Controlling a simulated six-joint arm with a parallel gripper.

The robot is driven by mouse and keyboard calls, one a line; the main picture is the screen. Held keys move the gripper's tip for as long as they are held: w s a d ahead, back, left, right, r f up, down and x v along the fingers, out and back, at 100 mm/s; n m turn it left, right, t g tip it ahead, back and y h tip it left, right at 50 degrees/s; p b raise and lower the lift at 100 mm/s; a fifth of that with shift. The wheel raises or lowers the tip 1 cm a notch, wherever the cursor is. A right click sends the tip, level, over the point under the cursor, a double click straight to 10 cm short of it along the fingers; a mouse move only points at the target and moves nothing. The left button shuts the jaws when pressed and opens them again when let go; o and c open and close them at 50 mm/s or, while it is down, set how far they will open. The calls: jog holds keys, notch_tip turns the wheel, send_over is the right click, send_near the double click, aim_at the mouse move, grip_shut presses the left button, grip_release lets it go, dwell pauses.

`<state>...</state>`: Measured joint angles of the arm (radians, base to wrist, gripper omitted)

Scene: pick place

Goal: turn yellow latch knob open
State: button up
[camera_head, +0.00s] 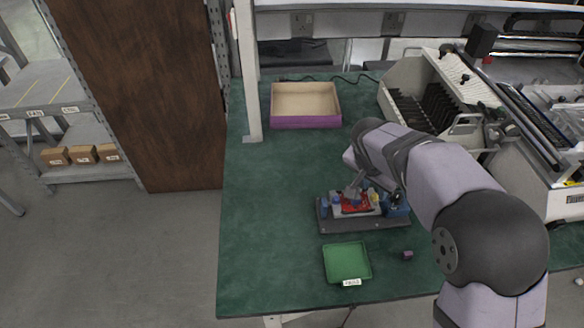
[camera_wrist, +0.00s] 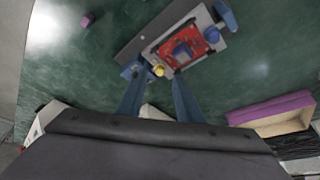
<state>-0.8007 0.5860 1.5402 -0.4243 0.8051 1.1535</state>
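The yellow latch knob (camera_wrist: 158,70) sits at the edge of a dark grey fixture (camera_wrist: 130,52) with a red panel (camera_wrist: 182,48) and several blue parts. In the head view, the fixture (camera_head: 340,224) stands on the green table and the knob looks small, beside my arm. My gripper (camera_wrist: 158,82) is open, its two blue-grey fingers on either side of a gap. The knob shows in that gap, just beyond the fingertips. I cannot tell whether a finger touches the fixture. A blue block (camera_wrist: 133,69) is close to the left fingertip.
A green tray (camera_head: 347,262) and a small purple cube (camera_head: 407,255) lie in front of the fixture. An open purple-sided box (camera_head: 305,122) stands at the back. A large grey machine (camera_head: 440,90) is at the back right. The table's left side is clear.

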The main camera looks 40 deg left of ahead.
aim_at(365, 208)
jog(key=s+d+r+m+g, duration=0.1)
jog(key=s+r+m+g, duration=0.25)
jog(key=s, duration=0.65)
jog(key=s+a+r+m+g+y, duration=0.1)
jog(key=s+a+r+g+y, duration=0.3)
jog(key=s+a+r+g, duration=0.4)
jog(key=s+a+r, duration=0.1)
jog(key=a+r, duration=0.2)
jog(key=r, duration=0.2)
jog(key=shift+s+a+r+b, duration=0.25)
jog(key=shift+s+r+b, duration=0.05)
jog(key=shift+r+b, duration=0.05)
